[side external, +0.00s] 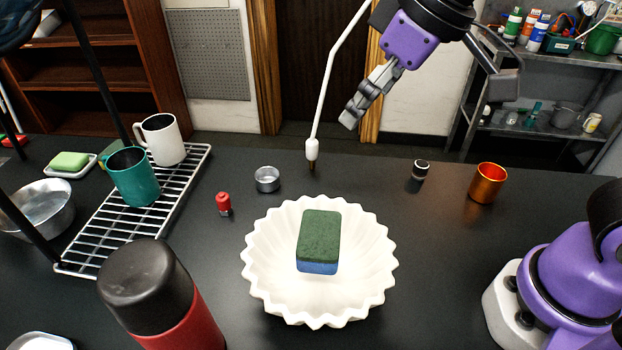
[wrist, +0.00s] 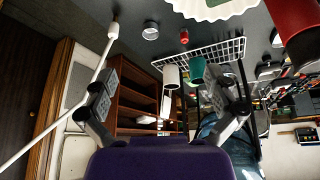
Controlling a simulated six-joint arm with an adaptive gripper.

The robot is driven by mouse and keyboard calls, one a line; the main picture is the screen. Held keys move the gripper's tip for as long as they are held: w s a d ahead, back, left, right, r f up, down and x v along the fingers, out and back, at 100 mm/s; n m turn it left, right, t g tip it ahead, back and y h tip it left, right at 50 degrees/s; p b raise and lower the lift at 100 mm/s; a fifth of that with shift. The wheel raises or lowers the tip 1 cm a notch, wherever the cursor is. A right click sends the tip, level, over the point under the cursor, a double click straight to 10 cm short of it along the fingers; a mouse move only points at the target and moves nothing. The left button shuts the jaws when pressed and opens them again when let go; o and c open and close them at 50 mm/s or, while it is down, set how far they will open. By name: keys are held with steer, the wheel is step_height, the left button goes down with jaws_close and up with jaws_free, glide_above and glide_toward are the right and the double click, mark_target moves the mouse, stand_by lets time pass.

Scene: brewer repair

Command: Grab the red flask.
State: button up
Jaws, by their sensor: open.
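The red flask (side external: 180,318) with a black lid stands at the front left in the side external view, cut off by the bottom edge. It also shows at the upper right of the wrist view (wrist: 293,18), partly out of frame. My gripper (side external: 349,116) hangs above the far side of the table, well away from the flask. In the wrist view its two fingers (wrist: 168,92) are spread wide apart with nothing between them.
A white fluted bowl (side external: 262,285) holds a green and blue sponge (side external: 320,238). A wire rack (side external: 88,257) carries a teal mug (side external: 133,178) and a white mug (side external: 163,139). A small red bottle (side external: 223,204), metal tin (side external: 267,179) and orange cup (side external: 487,183) stand around.

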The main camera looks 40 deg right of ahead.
steer(key=w+a+r+n+g+y, duration=0.1)
steer(key=a+n, duration=0.2)
steer(key=a, duration=1)
steer(key=n+g, duration=0.1)
steer(key=n, duration=0.2)
glide_above(142, 267)
steer(key=d, duration=0.3)
steer(key=shift+s+a+f+y, duration=0.1)
steer(key=shift+s+f+y, duration=0.3)
steer(key=a+f, duration=0.1)
steer(key=f, duration=0.1)
steer(key=a+f, duration=0.1)
steer(key=f, duration=0.1)
steer(key=shift+w+a+f, duration=0.1)
steer(key=shift+w+a, duration=0.1)
steer(key=x, duration=0.6)
steer(key=shift+s+f, duration=0.1)
steer(key=c, duration=1.2)
